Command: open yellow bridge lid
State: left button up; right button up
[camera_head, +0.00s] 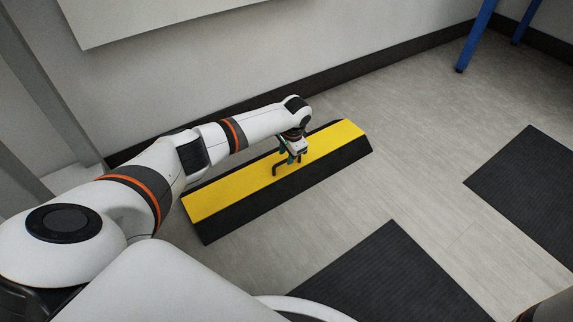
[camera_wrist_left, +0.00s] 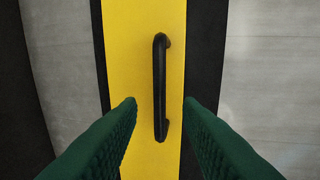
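The yellow bridge lid (camera_head: 234,189) is a long yellow strip on top of a low black bridge (camera_head: 265,204) with sloped sides, lying on the floor. It looks closed. A black bar handle stands on the lid; in the left wrist view the handle (camera_wrist_left: 160,88) runs lengthwise in the middle. My left gripper (camera_head: 289,166) is above the lid at the handle, pointing down. In the left wrist view my left gripper (camera_wrist_left: 161,104) is open, with its green ribbed fingers on either side of the handle and apart from it. My right gripper is not in view.
Dark mats (camera_head: 390,275) lie on the floor in front, with another mat (camera_head: 530,185) at the right. A wall with dark skirting runs behind the bridge. Blue legs (camera_head: 476,38) stand at the back right. Bare floor surrounds the bridge's right end.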

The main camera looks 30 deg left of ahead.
pick_arm(q)
jog(key=shift+w+a+f+b, duration=0.1)
jog(key=shift+a+f+b, duration=0.1)
jog(key=shift+f+b, duration=0.6)
jog(key=shift+f+p, duration=0.15)
jog(key=shift+p, duration=0.15)
jog(key=shift+c, duration=0.4)
grip_shut()
